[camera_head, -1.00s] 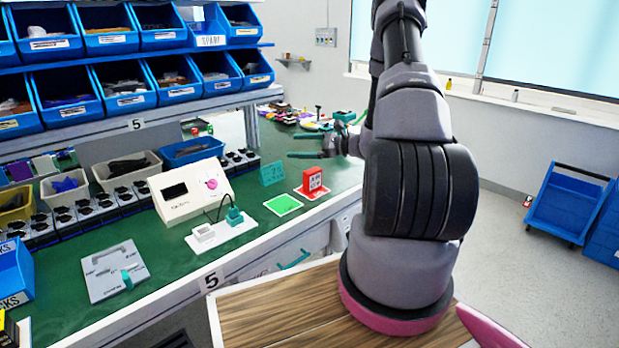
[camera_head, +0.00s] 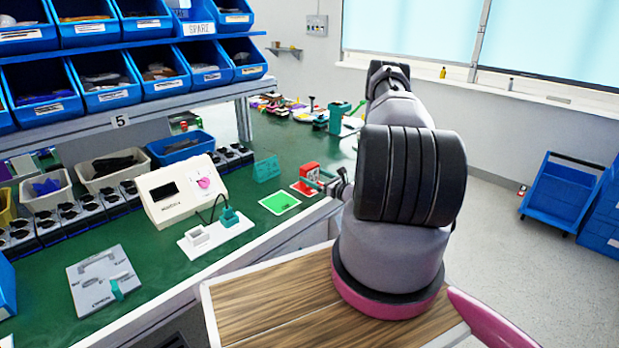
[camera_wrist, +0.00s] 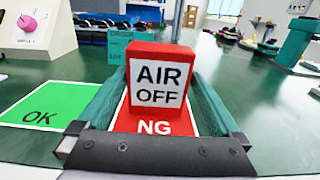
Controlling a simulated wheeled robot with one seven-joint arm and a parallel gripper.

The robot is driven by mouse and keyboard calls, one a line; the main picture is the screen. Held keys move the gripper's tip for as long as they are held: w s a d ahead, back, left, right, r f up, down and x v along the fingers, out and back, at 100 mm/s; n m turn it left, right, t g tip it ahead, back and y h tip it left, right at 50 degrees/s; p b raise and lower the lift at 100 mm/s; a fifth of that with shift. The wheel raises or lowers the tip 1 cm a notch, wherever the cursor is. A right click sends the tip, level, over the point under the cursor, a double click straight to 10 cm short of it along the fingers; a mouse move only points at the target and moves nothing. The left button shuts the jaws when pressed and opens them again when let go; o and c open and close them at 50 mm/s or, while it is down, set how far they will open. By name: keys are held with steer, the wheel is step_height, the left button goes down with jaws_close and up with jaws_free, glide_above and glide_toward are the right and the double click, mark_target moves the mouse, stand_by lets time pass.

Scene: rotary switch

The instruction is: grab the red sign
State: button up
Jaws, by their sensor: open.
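The red sign (camera_wrist: 157,88) reads "AIR OFF" on a white face and stands upright on the red "NG" mat (camera_wrist: 150,124). In the head view the sign (camera_head: 309,171) is near the front edge of the green bench. My gripper (camera_wrist: 162,80) has its two teal fingers on either side of the sign in the wrist view, open. Whether the fingers touch the sign's sides cannot be told. In the head view my gripper (camera_head: 322,180) is low beside the sign and partly overlaps it.
A green "OK" mat (camera_wrist: 50,112) lies left of the red mat. A teal sign (camera_head: 266,169) stands behind it. A white box with a pink knob (camera_head: 181,190) and a teal connector on a white plate (camera_head: 216,234) stand farther left. Blue bins (camera_head: 104,84) hang above.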

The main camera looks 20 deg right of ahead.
steer(key=shift+x, duration=2.75)
steer(key=c, duration=1.1)
